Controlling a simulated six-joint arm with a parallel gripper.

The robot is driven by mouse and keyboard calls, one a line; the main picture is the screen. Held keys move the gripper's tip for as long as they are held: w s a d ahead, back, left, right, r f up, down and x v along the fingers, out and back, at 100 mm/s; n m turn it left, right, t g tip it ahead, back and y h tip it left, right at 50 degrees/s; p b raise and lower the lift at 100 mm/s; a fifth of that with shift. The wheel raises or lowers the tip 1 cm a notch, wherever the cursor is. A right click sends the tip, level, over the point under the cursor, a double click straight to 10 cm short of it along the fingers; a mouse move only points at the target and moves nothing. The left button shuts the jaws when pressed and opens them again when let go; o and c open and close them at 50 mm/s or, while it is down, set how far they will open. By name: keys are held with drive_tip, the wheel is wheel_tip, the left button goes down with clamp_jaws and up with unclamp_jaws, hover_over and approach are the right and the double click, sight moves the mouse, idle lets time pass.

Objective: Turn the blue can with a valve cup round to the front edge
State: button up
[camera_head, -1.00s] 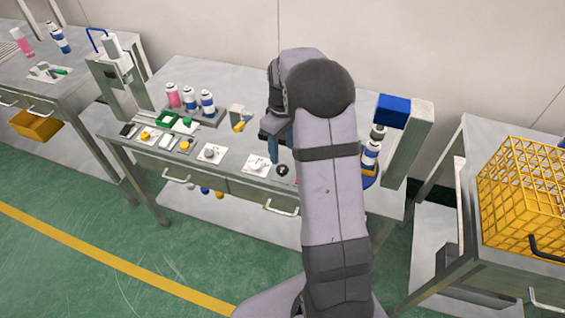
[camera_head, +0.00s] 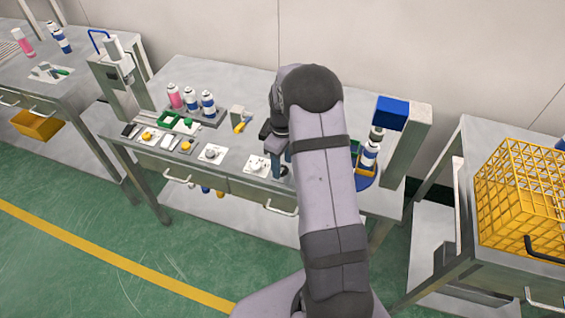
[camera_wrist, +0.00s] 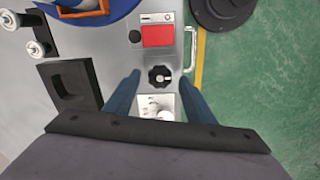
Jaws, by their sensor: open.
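A white-and-blue can (camera_head: 370,154) stands on a blue turntable (camera_head: 367,183) under the blue-topped press at the bench's right end. My arm partly covers the turntable, and a valve cup on the can is too small to make out. The turntable's blue edge also shows at the top left of the wrist view (camera_wrist: 122,8). My gripper (camera_head: 279,165) is left of the turntable, near the bench's front edge. In the wrist view my gripper (camera_wrist: 160,76) is open, its two blue fingers apart on either side of a black knob (camera_wrist: 159,77). Nothing is between them that they touch.
A red square panel (camera_wrist: 158,36) lies beside the knob, and a white plate with a pale part (camera_wrist: 155,108) on its other side. A black tray (camera_wrist: 70,85) is nearby. Several cans (camera_head: 190,100) stand in a rack to the left. A yellow crate (camera_head: 518,195) is far right.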

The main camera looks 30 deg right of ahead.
drive_tip(key=shift+f, duration=0.5)
drive_tip(key=c, duration=1.1)
